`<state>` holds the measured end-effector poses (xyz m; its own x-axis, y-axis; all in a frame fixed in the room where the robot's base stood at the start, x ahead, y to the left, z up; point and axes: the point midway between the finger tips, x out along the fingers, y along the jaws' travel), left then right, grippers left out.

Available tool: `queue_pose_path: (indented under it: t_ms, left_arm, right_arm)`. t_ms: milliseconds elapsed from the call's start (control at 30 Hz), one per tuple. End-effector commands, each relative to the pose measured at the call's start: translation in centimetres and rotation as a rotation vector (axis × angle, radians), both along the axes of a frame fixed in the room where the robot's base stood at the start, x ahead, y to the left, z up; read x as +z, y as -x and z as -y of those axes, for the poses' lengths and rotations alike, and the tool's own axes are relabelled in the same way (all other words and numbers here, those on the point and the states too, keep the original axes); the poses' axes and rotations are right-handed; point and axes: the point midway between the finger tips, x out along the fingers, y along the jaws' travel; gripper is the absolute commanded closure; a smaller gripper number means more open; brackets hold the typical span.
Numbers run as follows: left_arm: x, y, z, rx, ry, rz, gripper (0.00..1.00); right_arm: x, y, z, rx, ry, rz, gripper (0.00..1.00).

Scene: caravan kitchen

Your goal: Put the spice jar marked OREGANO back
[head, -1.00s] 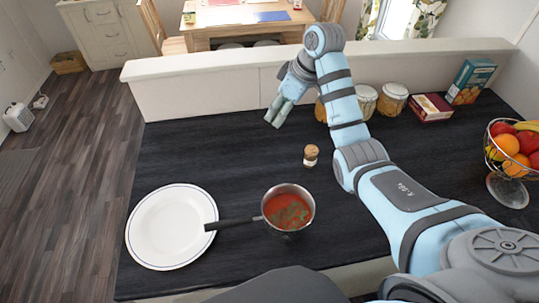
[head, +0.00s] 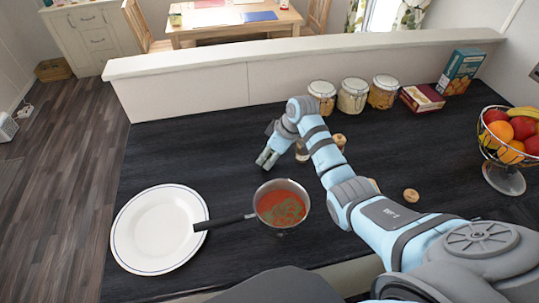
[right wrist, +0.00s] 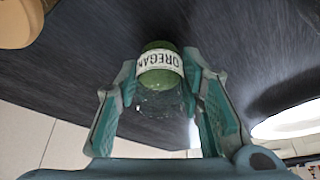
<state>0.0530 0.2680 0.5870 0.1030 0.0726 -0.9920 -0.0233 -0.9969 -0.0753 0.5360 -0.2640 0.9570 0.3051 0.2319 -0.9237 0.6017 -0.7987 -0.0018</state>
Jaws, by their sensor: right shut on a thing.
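The OREGANO jar (right wrist: 160,77), clear glass with green content and a white label, is between the fingers of my right gripper (right wrist: 160,105) in the right wrist view. Its label reads upside down there. In the head view my right gripper (head: 267,158) is low over the dark counter, just behind the pot; the jar in it cannot be made out there. I cannot tell whether the jar touches the counter. My left gripper is not in view.
A pot (head: 282,207) of red sauce with green bits stands beside a white plate (head: 157,229). A small jar (head: 301,151) is close to my right wrist. Brown-topped items (head: 411,195), storage jars (head: 352,95), boxes (head: 461,71) and a fruit basket (head: 507,140) stand rightward.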

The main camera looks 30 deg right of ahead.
Motion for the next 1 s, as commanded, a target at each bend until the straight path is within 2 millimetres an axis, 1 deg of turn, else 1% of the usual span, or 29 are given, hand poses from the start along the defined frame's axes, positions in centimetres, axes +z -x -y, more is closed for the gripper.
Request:
queue_pose_path:
  t_ms: [133,267,300,400,667,767,867,1000]
  left_arm:
    - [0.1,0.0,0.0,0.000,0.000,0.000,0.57]
    - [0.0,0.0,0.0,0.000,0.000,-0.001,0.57]
    - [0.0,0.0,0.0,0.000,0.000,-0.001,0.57]
    - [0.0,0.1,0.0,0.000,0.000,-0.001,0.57]
    - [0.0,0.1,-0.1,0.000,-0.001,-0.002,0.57]
    - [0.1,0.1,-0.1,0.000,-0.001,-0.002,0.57]
    - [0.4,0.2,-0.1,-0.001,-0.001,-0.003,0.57]
    - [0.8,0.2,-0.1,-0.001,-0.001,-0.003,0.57]
  right_arm:
    - [0.2,0.0,0.0,0.000,-0.001,0.001,0.94]
    - [-0.2,0.0,0.0,0.000,-0.001,0.001,0.94]
    - [-0.1,0.0,0.0,0.000,-0.001,0.001,0.59]
    - [-0.1,0.0,0.0,0.000,-0.001,0.001,0.45]
    - [-0.1,0.0,0.0,0.000,-0.001,0.001,0.45]
    - [0.4,0.0,0.0,0.000,0.000,0.001,0.45]
    - [1.8,0.4,0.4,-0.001,0.000,0.004,0.45]
    - [5.0,1.4,1.2,0.000,0.003,0.005,0.45]
